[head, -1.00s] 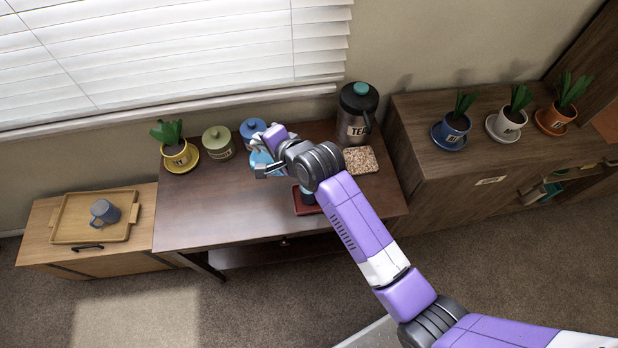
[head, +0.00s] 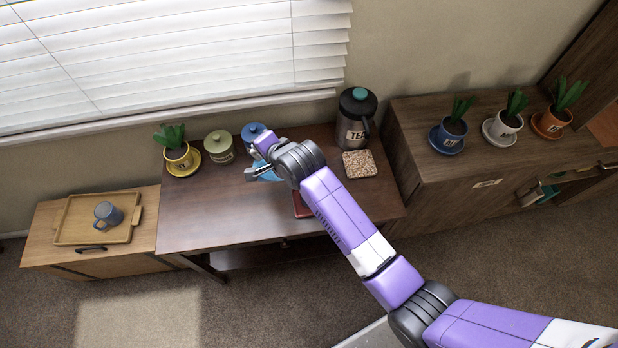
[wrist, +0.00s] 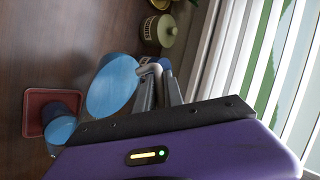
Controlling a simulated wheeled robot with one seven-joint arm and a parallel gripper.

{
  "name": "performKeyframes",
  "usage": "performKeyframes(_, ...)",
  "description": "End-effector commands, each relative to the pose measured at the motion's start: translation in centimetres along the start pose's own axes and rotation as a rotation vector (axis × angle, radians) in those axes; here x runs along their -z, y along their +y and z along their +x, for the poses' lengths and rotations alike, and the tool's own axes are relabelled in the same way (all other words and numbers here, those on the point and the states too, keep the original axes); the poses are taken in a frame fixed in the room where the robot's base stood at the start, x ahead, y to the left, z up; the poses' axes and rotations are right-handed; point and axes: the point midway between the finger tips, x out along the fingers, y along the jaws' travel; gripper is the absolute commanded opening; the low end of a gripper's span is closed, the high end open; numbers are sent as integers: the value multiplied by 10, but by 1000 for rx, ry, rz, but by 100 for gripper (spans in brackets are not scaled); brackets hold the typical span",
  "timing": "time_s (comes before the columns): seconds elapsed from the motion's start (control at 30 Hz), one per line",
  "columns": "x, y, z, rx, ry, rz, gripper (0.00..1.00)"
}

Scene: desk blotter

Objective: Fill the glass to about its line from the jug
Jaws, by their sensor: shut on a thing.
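The jug (wrist: 112,88) is light blue with a grey handle (wrist: 151,69). My gripper (wrist: 160,88) is shut on this handle. In the head view, part of the jug (head: 262,173) shows beyond my wrist, over the desk. The glass (wrist: 62,130) stands on a red square coaster (wrist: 33,112), just left of and below the jug in the wrist view. It shows a light blue round top; its line is not visible. In the head view my arm hides the glass, and only a piece of the coaster (head: 301,207) shows. No stream is visible between jug and glass.
On the desk (head: 215,215) stand a yellow potted plant (head: 178,155), a green canister (head: 219,148), a blue canister (head: 252,131), a tea canister (head: 352,125) and a speckled square mat (head: 359,164). A tray (head: 72,232) with a mug (head: 107,213) is at left. The desk's left front is clear.

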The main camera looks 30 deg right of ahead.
Motion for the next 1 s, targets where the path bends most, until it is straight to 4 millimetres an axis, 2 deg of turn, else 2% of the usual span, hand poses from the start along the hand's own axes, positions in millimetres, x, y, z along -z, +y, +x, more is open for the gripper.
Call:
performKeyframes(0.03, -4, -3, 5, -46, 9, -27, 0)
performKeyframes(0.17, -10, 9, 26, -157, 36, -71, 0)
performKeyframes(0.47, -11, 12, 34, -204, 48, -91, 0)
performKeyframes(1.0, -30, 26, 84, -446, 104, -194, 0)
